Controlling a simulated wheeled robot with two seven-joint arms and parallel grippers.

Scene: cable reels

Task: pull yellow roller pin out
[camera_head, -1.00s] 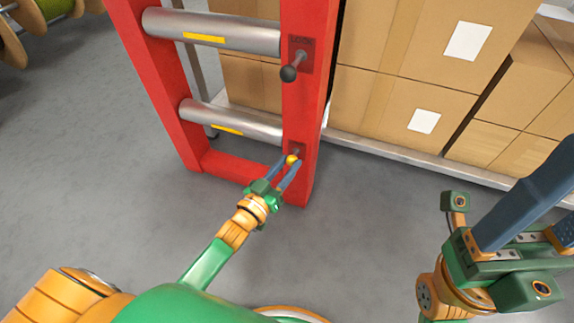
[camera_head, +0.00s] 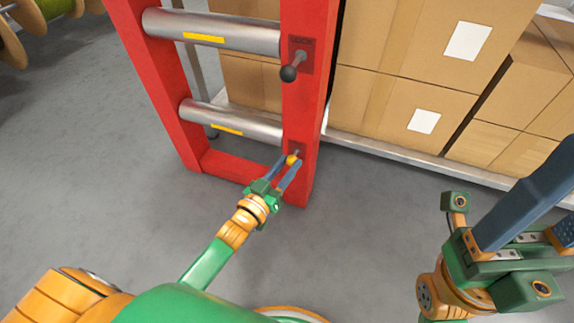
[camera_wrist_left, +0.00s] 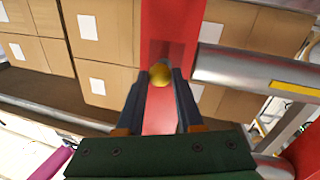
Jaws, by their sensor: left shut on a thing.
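The yellow roller pin (camera_head: 291,160) has a round knob and sits at the lower roller's end of the red frame's right post. Its knob shows between my fingertips in the left wrist view (camera_wrist_left: 160,74). My left gripper (camera_head: 288,167) is shut on this knob; a short bit of grey shaft shows between the knob and the post. The red frame (camera_head: 305,110) holds an upper roller (camera_head: 240,33) and a lower roller (camera_head: 245,124), both grey with yellow stripes. My right gripper (camera_head: 520,215) is at the right, away from the frame; its fingertips run out of view.
A black-knobbed pin (camera_head: 289,73) sticks out of the same post above, by the upper roller. Cardboard boxes (camera_head: 375,105) stand on a shelf behind the frame. Cable reels (camera_head: 38,18) are at the far upper left. The grey floor in front is clear.

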